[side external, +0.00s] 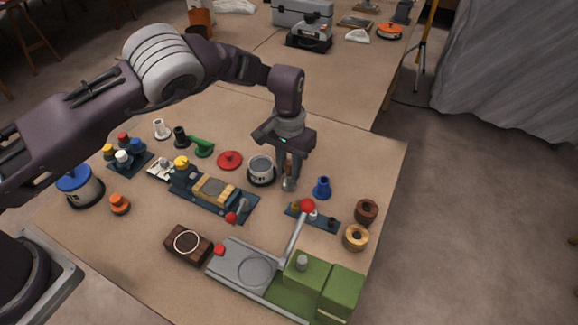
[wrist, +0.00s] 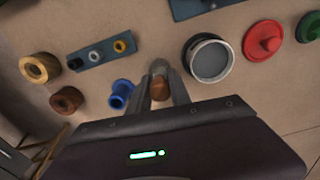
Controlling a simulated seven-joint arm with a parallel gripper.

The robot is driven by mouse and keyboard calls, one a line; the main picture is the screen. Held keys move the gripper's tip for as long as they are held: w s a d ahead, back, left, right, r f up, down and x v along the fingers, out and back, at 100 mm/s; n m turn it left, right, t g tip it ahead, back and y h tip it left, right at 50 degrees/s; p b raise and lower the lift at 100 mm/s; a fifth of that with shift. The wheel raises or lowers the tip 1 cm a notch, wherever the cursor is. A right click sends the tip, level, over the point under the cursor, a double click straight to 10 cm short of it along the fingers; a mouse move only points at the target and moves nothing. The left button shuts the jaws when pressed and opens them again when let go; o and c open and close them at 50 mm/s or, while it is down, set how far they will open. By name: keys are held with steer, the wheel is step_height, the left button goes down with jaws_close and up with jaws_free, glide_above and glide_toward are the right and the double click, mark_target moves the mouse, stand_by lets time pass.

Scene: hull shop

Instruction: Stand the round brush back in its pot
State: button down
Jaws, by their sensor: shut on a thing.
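The round brush (wrist: 160,89) is between the fingers of my gripper (side external: 289,175), its brown end nearest the wrist camera. Its pale grey-tan lower end (side external: 289,185) shows below the fingertips in the side view. The brush looks about upright; whether its lower end touches the table I cannot tell. The pot (side external: 261,168) is a round, light grey cup with a dark base, just left of my gripper in the side view. In the wrist view the pot (wrist: 210,60) is right of the fingers, with an open grey inside and nothing standing in it.
A blue funnel-like piece (side external: 322,187) stands close right of my gripper. A red lidded disc (side external: 230,160) lies left of the pot. A small blue rack (side external: 313,217) and a red-knobbed lever (side external: 297,233) are nearer the front. Brown and tan rings (side external: 356,237) sit near the right edge.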

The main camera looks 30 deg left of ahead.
mark_target(289, 163)
steer(key=shift+f, duration=0.5)
steer(key=c, duration=1.5)
jaws_free()
steer(key=shift+r, duration=5.5)
